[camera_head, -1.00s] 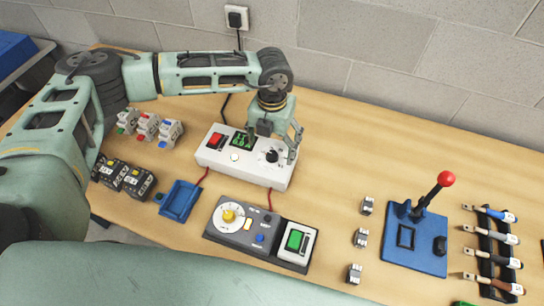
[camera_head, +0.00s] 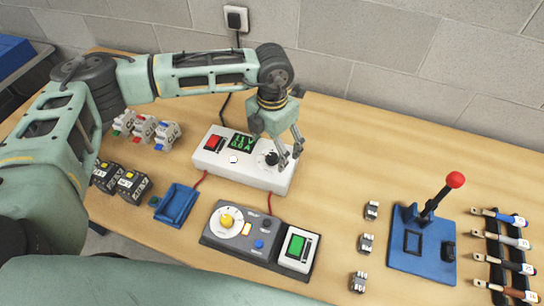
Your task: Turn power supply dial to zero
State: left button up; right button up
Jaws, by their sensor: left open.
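The white power supply (camera_head: 220,162) stands on the bench near the middle. Its top carries a red switch, a green-lit display (camera_head: 240,143) and a black dial (camera_head: 270,158) at the right end. My left gripper (camera_head: 291,160) is open, pointing down over the right end of the power supply. Its fingers are close to the right side of the dial; I cannot tell whether they touch it. The dial's pointer is too small to read. My right gripper is not in view.
A grey control panel (camera_head: 212,238) with a yellow knob and green button stands in front. A blue tray (camera_head: 176,206) is at left. Red wires run between supply and panel.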

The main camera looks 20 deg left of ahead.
aim_at(272, 157)
pick_arm(q)
jog(key=shift+f, duration=0.1)
jog(key=shift+f+b, duration=1.7)
jog(key=shift+b, duration=0.05)
jog(key=shift+c, duration=0.4)
jog(key=c, duration=1.8)
jog(key=shift+s, duration=0.1)
jog(key=shift+c, duration=0.4)
jog(key=shift+f, duration=0.1)
